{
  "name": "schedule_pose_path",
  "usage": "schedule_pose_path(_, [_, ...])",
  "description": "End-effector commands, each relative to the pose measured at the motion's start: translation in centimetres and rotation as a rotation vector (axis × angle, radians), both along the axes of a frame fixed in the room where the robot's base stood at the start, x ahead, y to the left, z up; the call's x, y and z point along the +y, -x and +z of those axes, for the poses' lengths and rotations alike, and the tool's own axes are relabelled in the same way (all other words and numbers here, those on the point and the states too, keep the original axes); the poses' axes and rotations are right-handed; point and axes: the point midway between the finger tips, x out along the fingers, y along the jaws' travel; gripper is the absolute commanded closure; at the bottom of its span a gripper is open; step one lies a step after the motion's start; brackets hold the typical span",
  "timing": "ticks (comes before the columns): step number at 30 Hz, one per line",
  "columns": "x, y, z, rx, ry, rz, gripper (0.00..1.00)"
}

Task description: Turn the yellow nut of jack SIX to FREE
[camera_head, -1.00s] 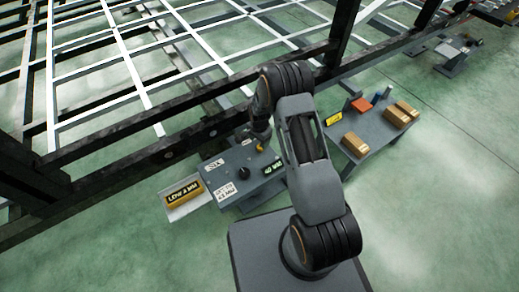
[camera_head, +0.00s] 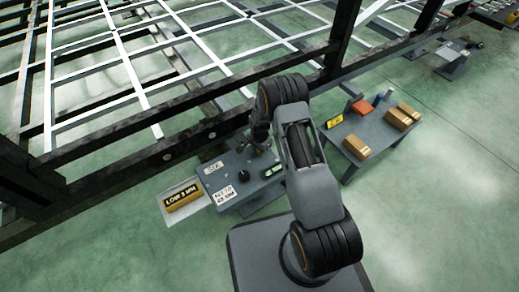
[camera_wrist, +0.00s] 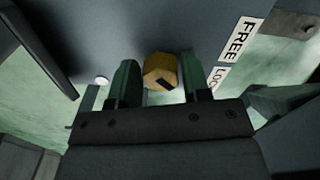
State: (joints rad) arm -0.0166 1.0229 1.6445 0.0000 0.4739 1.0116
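The jack SIX unit (camera_head: 222,180) is a grey box under the chassis rail, with a "SIX" label (camera_head: 213,167) and a black knob (camera_head: 243,176). In the wrist view, the yellow nut (camera_wrist: 160,71) with a dark mark on its face sits between the two green fingers of my gripper (camera_wrist: 158,82). The fingers stand apart, one on each side of the nut, with little gap; contact is not clear. The FREE label (camera_wrist: 241,40) is right of the nut, and a partly hidden LOCK label (camera_wrist: 217,76) is below it. In the head view my arm hides the nut.
A tray with a yellow "LOW" block (camera_head: 183,200) is left of the jack, and a small display (camera_head: 273,170) is on its right. A side table (camera_head: 368,128) with brown blocks stands to the right. The dark chassis rail (camera_head: 150,160) runs close behind the jack.

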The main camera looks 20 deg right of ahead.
Motion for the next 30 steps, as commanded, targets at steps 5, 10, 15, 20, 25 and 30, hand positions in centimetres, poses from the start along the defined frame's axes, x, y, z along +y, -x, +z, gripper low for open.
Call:
schedule_pose_path(5, [-0.01, 0.01, 0.01, 0.000, 0.000, 0.000, 0.74])
schedule_pose_path(10, [-0.01, 0.01, 0.01, 0.000, 0.000, 0.000, 0.89])
schedule_pose_path(15, [0.00, 0.02, 0.02, 0.000, 0.000, 0.014, 0.89])
schedule_pose_path(20, [-0.03, 0.05, 0.04, 0.000, 0.000, 0.070, 0.89])
schedule_pose_path(25, [-0.08, 0.10, 0.05, 0.000, 0.000, 0.192, 0.89])
schedule_pose_path(30, [-0.16, 0.18, 0.05, 0.001, 0.000, 0.350, 0.89])
